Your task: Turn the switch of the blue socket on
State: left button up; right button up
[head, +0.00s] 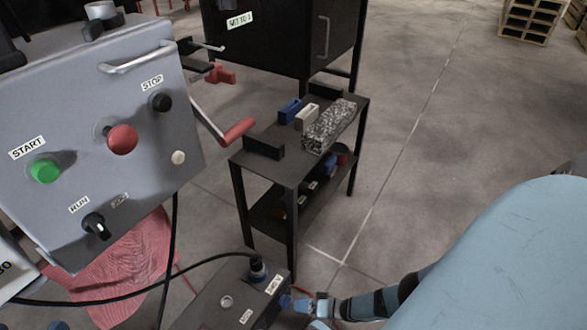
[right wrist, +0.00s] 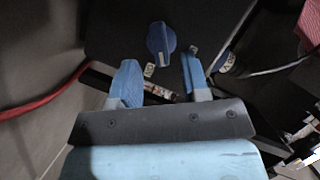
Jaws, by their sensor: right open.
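A dark grey socket box (head: 215,298) stands low at the bottom of the head view. My right gripper (head: 301,303) is beside the box's right side. In the right wrist view its blue fingers (right wrist: 161,80) are open and empty, short of the switch, which appears between and beyond them.
A grey control panel (head: 110,130) with green, red and black controls fills the left. A black two-shelf cart (head: 284,170) carrying several small items stands behind the box. A red cable (right wrist: 45,100) runs at the left of the wrist view.

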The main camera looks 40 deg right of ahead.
pick_arm(q)
jog(key=shift+s+d+f+n+g+y+p, duration=0.35)
jog(key=shift+s+f+n+g+p, duration=0.3)
jog(key=shift+n+p, duration=0.25)
pick_arm(e)
jog(key=v, duration=1)
pick_arm(q)
jog(key=shift+r, duration=0.1)
pick_arm(e)
jog(key=shift+r, duration=0.1)
